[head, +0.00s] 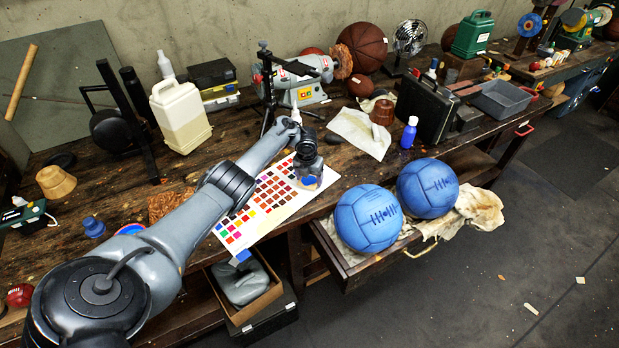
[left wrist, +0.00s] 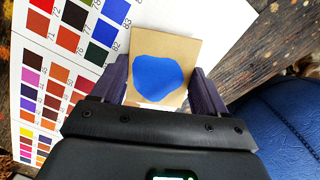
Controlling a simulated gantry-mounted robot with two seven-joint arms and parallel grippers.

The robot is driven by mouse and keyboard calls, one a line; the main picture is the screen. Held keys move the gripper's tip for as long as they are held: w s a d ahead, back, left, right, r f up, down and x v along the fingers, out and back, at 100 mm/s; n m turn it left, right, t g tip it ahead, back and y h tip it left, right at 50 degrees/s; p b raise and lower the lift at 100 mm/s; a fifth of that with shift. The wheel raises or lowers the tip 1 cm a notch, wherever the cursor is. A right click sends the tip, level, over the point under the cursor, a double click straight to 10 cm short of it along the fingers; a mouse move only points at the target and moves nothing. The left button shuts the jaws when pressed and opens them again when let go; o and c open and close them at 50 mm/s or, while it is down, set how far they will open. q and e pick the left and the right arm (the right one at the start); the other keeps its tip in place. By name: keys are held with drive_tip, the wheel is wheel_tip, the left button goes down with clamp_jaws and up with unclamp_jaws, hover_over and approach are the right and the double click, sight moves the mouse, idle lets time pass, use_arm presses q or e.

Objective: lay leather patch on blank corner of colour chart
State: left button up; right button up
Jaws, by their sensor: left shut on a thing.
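The leather patch (left wrist: 158,76) is a tan square with a blue blotch on it. My left gripper (left wrist: 163,88) is shut on it, with one finger at each side edge. In the head view the left gripper (head: 308,183) points down over the right end of the colour chart (head: 277,220), and a bit of the blue patch (head: 310,182) shows below it. The left wrist view shows the chart (left wrist: 205,18) as a white sheet with numbered colour squares, with the patch over its blank part. I cannot tell whether patch and chart touch. My right gripper is out of view.
Two blue balls (head: 368,218) (head: 427,188) rest at an open drawer right of the chart. A white sheet (head: 358,132), a blue bottle (head: 409,133) and a black tripod (head: 266,85) stand or lie behind the gripper. A whitish jug (head: 181,117) stands at the back left.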

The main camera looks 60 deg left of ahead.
sight(308, 183)
use_arm(q)
drive_tip(key=shift+f, duration=0.1)
drive_tip(key=o, duration=0.6)
drive_tip(key=shift+f, duration=0.1)
drive_tip(key=o, duration=0.5)
drive_tip(key=shift+r, duration=0.4)
drive_tip(key=r+p, duration=0.1)
drive_tip(key=r, duration=0.2)
drive_tip(key=s+r+p, duration=0.1)
drive_tip(key=r+p, duration=0.1)
drive_tip(key=r, duration=0.2)
drive_tip(key=d+r+p, duration=0.1)
drive_tip(key=r+p, duration=0.1)
drive_tip(key=r, duration=0.2)
drive_tip(key=shift+s+r, duration=0.25)
